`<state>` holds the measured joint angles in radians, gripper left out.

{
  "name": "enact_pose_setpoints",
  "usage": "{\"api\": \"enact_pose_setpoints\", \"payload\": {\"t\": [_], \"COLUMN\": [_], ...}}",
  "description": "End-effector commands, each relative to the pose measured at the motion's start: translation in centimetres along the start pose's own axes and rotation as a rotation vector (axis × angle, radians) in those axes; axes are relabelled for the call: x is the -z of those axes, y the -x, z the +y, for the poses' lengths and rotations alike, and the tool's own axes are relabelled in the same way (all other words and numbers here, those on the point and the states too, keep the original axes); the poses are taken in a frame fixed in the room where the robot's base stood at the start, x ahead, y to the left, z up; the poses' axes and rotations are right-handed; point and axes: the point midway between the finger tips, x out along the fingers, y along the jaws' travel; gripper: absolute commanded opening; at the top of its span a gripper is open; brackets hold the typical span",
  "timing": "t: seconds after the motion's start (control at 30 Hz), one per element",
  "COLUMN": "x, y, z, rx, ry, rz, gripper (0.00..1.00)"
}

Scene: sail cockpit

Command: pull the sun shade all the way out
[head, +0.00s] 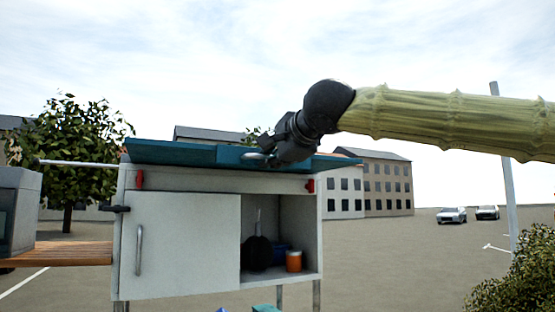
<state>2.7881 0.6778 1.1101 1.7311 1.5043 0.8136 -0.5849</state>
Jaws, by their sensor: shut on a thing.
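The sun shade (185,153) shows in the head view as a teal panel along the top of a white cabinet. A pale curved handle (254,156) is at its front edge, right of the middle. My gripper (268,157) reaches down from the upper right and is shut on this handle. The dark gripper body hides part of the handle and of the shade behind it. How far the shade is out cannot be told from this view.
The white cabinet (180,245) has a door with a bar handle on the left and an open compartment on the right, holding an orange jar (293,261) and a dark round item (257,253). Red clips (140,180) sit at its upper corners. A wooden shelf (75,254) adjoins on the left.

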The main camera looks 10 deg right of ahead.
Motion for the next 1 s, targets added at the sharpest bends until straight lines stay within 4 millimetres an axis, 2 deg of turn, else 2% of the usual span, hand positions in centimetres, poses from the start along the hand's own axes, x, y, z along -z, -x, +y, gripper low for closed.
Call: {"api": "enact_pose_setpoints", "payload": {"t": [0.07, 0.1, 0.2, 0.63, 0.77, 1.0], "x": [-0.1, -0.1, -0.1, 0.0, 0.0, 0.0], "y": [-0.1, -0.1, -0.1, 0.6, 2.1, 6.6], "z": [0.4, 0.4, 0.4, 0.1, 0.1, 0.1], "rx": [-0.006, -0.006, -0.005, -0.002, -0.001, 0.000], "ry": [0.001, 0.001, 0.001, 0.000, 0.000, 0.001], "rz": [-0.001, -0.001, -0.001, 0.000, 0.000, -0.001], "gripper": [0.00, 0.13, 0.31, 0.32, 0.32, 0.32]}}
